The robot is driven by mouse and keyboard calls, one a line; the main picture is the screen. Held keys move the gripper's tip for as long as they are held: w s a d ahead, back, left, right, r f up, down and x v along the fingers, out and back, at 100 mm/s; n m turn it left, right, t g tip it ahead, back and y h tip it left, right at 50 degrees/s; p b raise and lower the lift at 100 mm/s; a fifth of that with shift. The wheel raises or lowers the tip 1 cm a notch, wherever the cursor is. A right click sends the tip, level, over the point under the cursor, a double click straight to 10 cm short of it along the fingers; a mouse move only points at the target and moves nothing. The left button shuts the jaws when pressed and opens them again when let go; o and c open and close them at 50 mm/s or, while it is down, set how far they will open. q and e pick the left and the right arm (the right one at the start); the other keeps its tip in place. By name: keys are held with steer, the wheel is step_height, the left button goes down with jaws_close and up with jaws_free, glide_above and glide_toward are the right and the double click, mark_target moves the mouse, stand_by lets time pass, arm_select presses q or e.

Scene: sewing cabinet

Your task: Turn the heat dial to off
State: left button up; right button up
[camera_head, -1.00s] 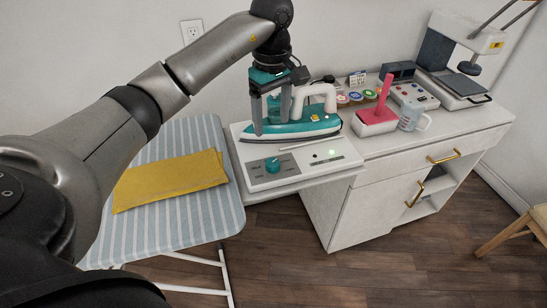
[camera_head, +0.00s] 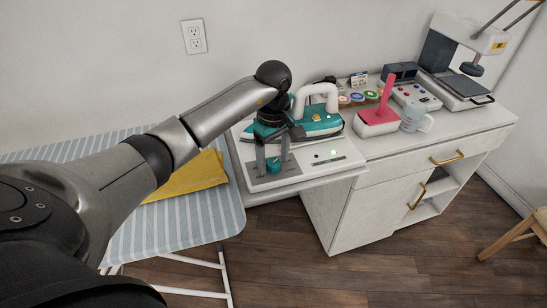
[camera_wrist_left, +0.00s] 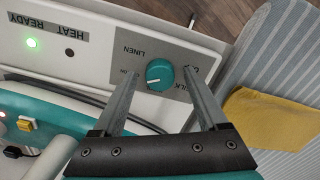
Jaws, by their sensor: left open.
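The heat dial (camera_wrist_left: 160,74) is a round teal knob with a pale pointer line, on the white front panel of the iron's station (camera_head: 300,176). Labels such as LINEN ring it. In the head view the dial (camera_head: 274,166) shows between my left gripper's fingers. My left gripper (camera_head: 272,172) is open, its fingers pointing down on either side of the dial. In the left wrist view the fingers (camera_wrist_left: 160,82) stand apart from the knob, with gaps on both sides. Part of the label ring is hidden by the fingers. My right gripper is out of view.
The teal iron (camera_head: 318,122) rests on the station behind the dial. A green light (camera_head: 334,152) glows on the panel. A yellow cloth (camera_head: 190,180) lies on the striped ironing board (camera_head: 195,222) at left. A pink-handled tool (camera_head: 378,118) and a cup stand right.

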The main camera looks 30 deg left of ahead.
arm_select(q)
jaws_close()
stand_by(0.4)
